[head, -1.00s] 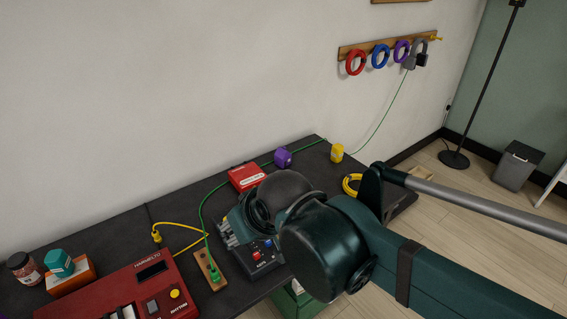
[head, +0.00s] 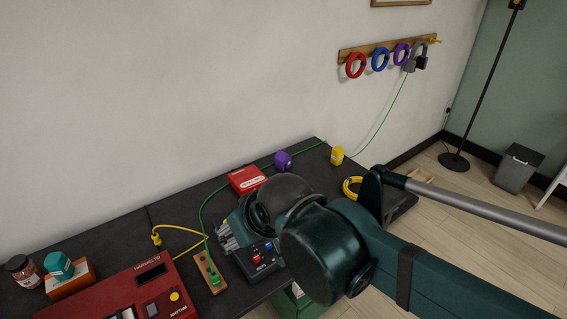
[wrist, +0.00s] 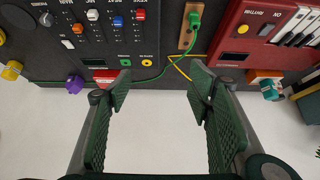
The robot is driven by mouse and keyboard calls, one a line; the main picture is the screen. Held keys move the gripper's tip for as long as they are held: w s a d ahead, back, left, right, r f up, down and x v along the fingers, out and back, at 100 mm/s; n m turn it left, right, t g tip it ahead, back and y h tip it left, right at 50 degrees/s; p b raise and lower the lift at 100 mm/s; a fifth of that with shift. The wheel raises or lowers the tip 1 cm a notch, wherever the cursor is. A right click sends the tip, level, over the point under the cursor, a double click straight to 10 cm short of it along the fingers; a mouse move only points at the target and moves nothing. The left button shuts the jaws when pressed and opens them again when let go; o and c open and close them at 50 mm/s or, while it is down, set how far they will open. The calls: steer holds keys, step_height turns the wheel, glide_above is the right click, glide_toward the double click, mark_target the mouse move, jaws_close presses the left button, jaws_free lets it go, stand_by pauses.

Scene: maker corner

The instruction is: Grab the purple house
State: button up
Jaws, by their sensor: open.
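The purple house (head: 283,159) is a small purple block near the back edge of the dark table, behind the red box, in the head view. It also shows at the left of the wrist view (wrist: 75,87), beyond the left finger. My gripper (wrist: 160,92) is open, with nothing between its two green ribbed fingers. In the head view my gripper (head: 228,234) is partly hidden by my arm. It is apart from the purple house, nearer the front and to the left of it, around the small dark control box.
A red box (head: 246,180) stands beside the purple house. A yellow block (head: 337,155) stands to its right. A green cable (head: 203,212) runs across the table. A dark control box (head: 262,258), a wooden socket strip (head: 208,272) and a red keyboard (head: 130,290) are nearby.

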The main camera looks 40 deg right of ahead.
stand_by(0.3)
steer(key=w+d+r+m+g+h+p, duration=0.1)
steer(key=w+d+r+m, duration=0.15)
steer(key=w, duration=0.35)
steer(key=w+d+r+m+p, duration=0.1)
steer(key=w+d+r+p, duration=0.1)
steer(key=w+d+r, duration=0.3)
steer(key=m+g+h+p, duration=0.45)
steer(key=m+p, duration=0.25)
steer(key=m, duration=0.6)
glide_above(281, 153)
steer(key=a, duration=0.2)
steer(key=shift+g+y, duration=0.45)
steer(key=f, duration=2)
steer(key=shift+s+f, duration=0.15)
steer(key=shift+s, duration=0.05)
steer(key=shift+f, duration=0.1)
